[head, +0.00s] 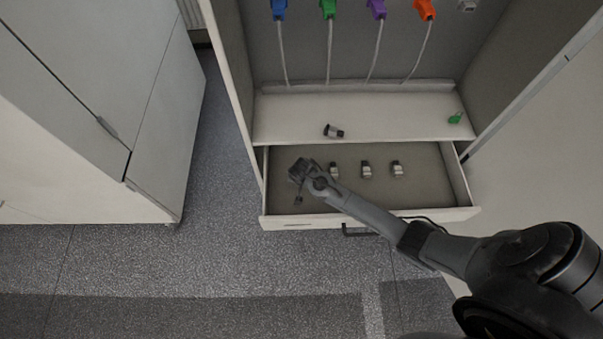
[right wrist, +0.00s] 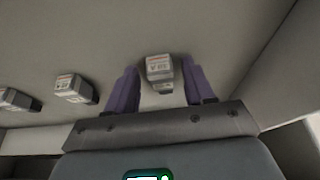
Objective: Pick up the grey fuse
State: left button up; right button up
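Three small grey fuses with dark ends lie in a row in the open drawer: a left one (head: 334,170), a middle one (head: 366,169) and a right one (head: 397,169). My right gripper (head: 298,197) is over the drawer's left end, beside the left fuse. In the right wrist view my right gripper (right wrist: 162,88) has its two purple fingers apart. One grey fuse (right wrist: 160,68) with a printed label shows between them, apparently beyond the tips and not held. Two more fuses (right wrist: 75,88) (right wrist: 18,100) lie to the left there. My left gripper is not in view.
The drawer (head: 435,213) is open below a shelf (head: 400,112). A dark-and-white fuse (head: 333,131) and a green piece (head: 455,118) lie on the shelf. Coloured connectors, such as a blue one (head: 279,8), hang above. A cabinet (head: 150,110) stands left.

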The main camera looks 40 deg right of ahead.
jog(key=c, duration=0.9)
jog(key=shift+r, duration=0.85)
notch_tip(320, 180, up, 3)
jog(key=shift+f+p, duration=0.1)
jog(key=shift+p, duration=0.45)
jog(key=shift+s+d+r+p, duration=0.35)
jog(key=shift+s+d+r, duration=0.75)
jog(key=shift+s, duration=0.55)
jog(key=shift+s+d+r+p, duration=0.35)
jog(key=shift+s+d+r, duration=0.7)
jog(key=shift+s, duration=0.55)
jog(key=shift+s+d+r+p, duration=0.35)
jog(key=shift+s+d+r, duration=0.75)
jog(key=shift+s, duration=0.55)
jog(key=shift+s+a, duration=0.1)
